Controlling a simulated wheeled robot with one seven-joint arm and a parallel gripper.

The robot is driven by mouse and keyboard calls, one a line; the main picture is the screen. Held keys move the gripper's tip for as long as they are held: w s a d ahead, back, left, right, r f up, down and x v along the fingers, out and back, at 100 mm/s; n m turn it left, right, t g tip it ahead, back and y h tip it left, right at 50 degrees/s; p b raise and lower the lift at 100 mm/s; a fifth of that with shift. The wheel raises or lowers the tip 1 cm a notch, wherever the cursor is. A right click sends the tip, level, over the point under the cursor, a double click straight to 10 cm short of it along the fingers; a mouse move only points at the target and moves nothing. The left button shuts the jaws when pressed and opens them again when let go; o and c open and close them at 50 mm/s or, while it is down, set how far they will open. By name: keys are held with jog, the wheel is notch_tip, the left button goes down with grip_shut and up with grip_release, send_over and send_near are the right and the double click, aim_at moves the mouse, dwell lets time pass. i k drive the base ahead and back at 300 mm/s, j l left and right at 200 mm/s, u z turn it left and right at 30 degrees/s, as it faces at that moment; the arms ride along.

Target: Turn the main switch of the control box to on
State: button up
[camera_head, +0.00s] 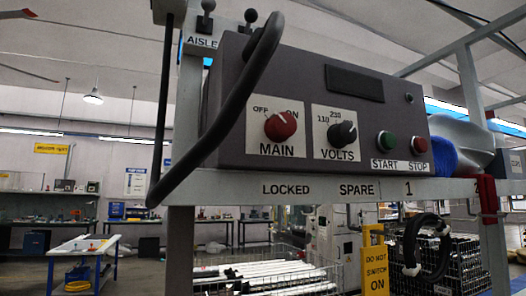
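The grey control box (305,72) stands on a metal ledge, tilted in the head view. Its main switch is a round red knob (280,126) on a white plate, with OFF at its upper left, ON at its upper right and MAIN below. A small pale mark shows near the top of the knob; it is too small to tell which label it points to. Nothing touches the knob. My gripper is not in view.
A thick black curved bar (222,118) passes in front of the box's left side. A black VOLTS knob (343,134), green START button (386,142) and red STOP button (420,145) sit right of the switch. A yellow DO NOT SWITCH ON tag (375,272) hangs below the labelled ledge (330,187).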

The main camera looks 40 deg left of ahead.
aim_at(278, 127)
jog(key=u, duration=0.95)
